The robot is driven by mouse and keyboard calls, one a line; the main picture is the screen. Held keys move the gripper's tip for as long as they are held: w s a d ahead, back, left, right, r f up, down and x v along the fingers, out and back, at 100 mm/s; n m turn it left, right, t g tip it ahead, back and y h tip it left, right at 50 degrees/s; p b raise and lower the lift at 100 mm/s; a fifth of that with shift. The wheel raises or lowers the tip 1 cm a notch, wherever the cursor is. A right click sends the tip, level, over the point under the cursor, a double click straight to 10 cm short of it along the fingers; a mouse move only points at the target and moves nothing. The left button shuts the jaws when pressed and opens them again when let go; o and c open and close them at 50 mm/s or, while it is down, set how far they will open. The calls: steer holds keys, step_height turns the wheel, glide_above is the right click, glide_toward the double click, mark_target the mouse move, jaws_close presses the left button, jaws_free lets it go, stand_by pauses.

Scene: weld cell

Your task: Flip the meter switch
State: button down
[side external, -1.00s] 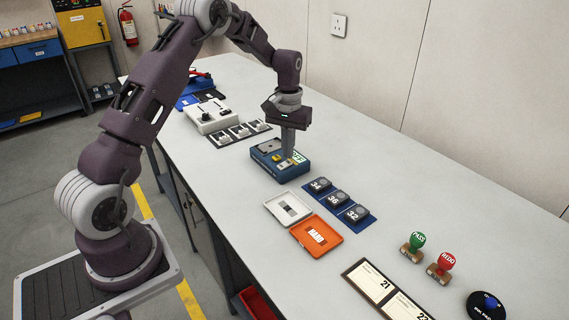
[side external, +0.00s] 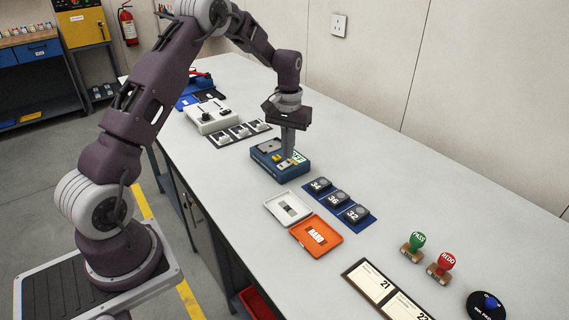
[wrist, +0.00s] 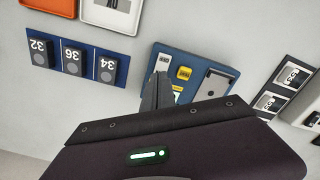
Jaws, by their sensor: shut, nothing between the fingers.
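In the wrist view the fingers (wrist: 158,82) cover part of the meter face. I cannot tell whether the tips touch it, and the switch position is unclear.
Numbered dark blocks on a blue mat (side external: 371,218), a white tray (side external: 273,207) and an orange tray (side external: 303,238) lie toward the front. A white control box (side external: 205,122) and a dark strip of white parts (side external: 222,141) lie behind. Stamps (side external: 416,243) stand at right.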

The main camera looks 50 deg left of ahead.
mark_target(288, 162)
steer(key=shift+f, duration=0.95)
stand_by(0.4)
step_height(288, 162, up, 6)
steer(key=shift+r, duration=0.5)
